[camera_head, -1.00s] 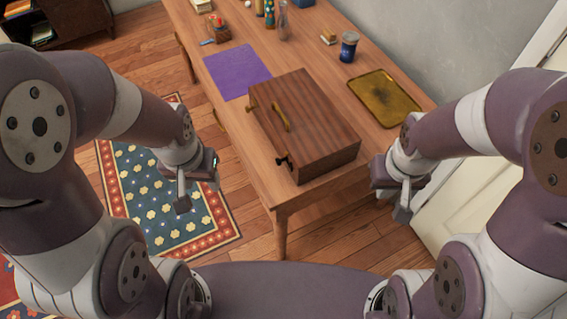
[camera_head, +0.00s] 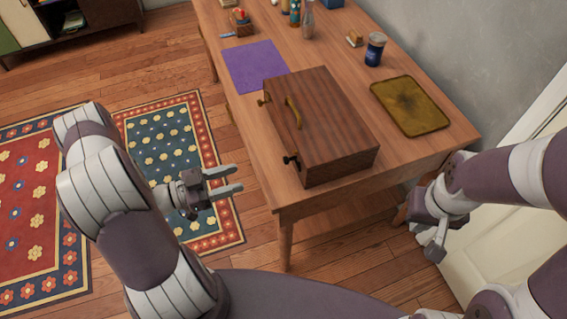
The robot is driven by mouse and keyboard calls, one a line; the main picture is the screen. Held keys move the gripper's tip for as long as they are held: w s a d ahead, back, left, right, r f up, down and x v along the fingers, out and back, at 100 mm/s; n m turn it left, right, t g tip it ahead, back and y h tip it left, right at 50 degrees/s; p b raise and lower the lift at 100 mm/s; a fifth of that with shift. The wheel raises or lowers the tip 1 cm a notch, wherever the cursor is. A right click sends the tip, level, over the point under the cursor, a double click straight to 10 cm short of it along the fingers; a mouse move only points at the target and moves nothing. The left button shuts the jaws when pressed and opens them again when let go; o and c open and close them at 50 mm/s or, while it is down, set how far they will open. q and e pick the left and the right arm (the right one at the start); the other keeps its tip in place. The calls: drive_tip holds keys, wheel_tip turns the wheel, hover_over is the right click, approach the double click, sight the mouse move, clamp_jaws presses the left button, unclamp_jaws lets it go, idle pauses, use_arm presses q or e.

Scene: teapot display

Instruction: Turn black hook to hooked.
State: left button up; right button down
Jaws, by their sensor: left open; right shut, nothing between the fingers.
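A brown wooden case (camera_head: 325,128) lies on the table, with a brass handle (camera_head: 293,112) on its left side. The black hook (camera_head: 290,160) sticks out at the near end of that side; its exact turn is too small to tell. A brass hook (camera_head: 263,101) sits at the far end of the same side. My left gripper (camera_head: 234,180) is open and empty, left of the black hook and apart from it, off the table's edge. Its fingers point right, towards the case. My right gripper (camera_head: 436,243) is shut and empty, beyond the table's near right corner.
The wooden table (camera_head: 345,65) carries a purple mat (camera_head: 256,66), a yellow-brown tray (camera_head: 411,105), a blue jar (camera_head: 375,49) and several bottles at the back. A patterned rug (camera_head: 165,135) lies on the floor at left. A wall stands at right.

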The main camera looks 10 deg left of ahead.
use_arm(q)
drive_tip(key=x, duration=0.8)
drive_tip(key=p+x, duration=0.1)
drive_tip(key=x, duration=0.3)
drive_tip(key=shift+w+d+r, duration=0.15)
drive_tip(key=shift+w+r, duration=0.05)
drive_tip(key=shift+r, duration=0.05)
clamp_jaws()
